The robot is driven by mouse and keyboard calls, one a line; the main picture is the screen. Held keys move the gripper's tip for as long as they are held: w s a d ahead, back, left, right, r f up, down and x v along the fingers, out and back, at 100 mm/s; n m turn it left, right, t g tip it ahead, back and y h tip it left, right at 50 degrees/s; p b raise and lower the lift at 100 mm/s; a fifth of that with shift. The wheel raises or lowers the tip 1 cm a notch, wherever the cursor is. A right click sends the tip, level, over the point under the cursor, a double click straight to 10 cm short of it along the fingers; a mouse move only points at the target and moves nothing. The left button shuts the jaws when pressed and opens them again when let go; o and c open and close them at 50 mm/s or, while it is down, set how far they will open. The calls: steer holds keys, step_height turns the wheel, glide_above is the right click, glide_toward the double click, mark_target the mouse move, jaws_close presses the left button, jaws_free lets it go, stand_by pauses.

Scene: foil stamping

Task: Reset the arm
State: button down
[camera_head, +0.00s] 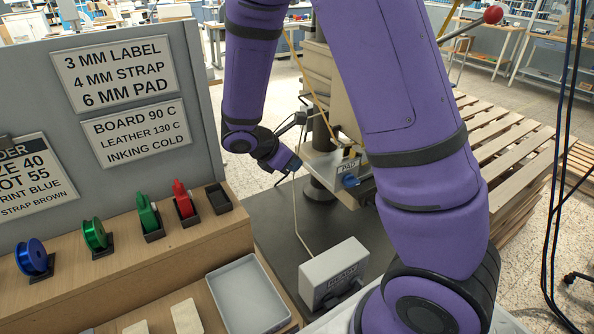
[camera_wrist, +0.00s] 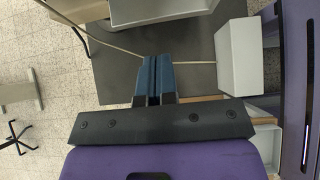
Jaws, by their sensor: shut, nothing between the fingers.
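My gripper (camera_head: 290,163) is at the end of my purple arm, beside the beige stamping machine (camera_head: 313,88) in the head view. In the wrist view my gripper (camera_wrist: 155,62) shows its two blue fingers side by side, shut with nothing between them. It hangs above the dark base plate (camera_wrist: 190,78) and touches nothing that I can make out. My arm's upper links cover part of the machine in the head view.
A grey control box (camera_head: 333,272) stands on the dark plate. A grey tray (camera_head: 247,296) lies left of it. A wooden pallet (camera_head: 515,150) is at right.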

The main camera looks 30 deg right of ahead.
steer(key=shift+v, duration=0.85)
steer(key=s+a+r+m+t+y, duration=0.1)
steer(key=s+r+m+y, duration=0.3)
steer(key=s+r+m, duration=0.5)
steer(key=s+a+r+m+t+y, duration=0.2)
steer(key=s+r+m+t+y, duration=0.2)
steer(key=s+r+m, duration=0.5)
steer(key=s+r+y, duration=0.1)
steer(key=s+r, duration=0.2)
steer(key=r, duration=0.2)
steer(key=shift+s, duration=0.4)
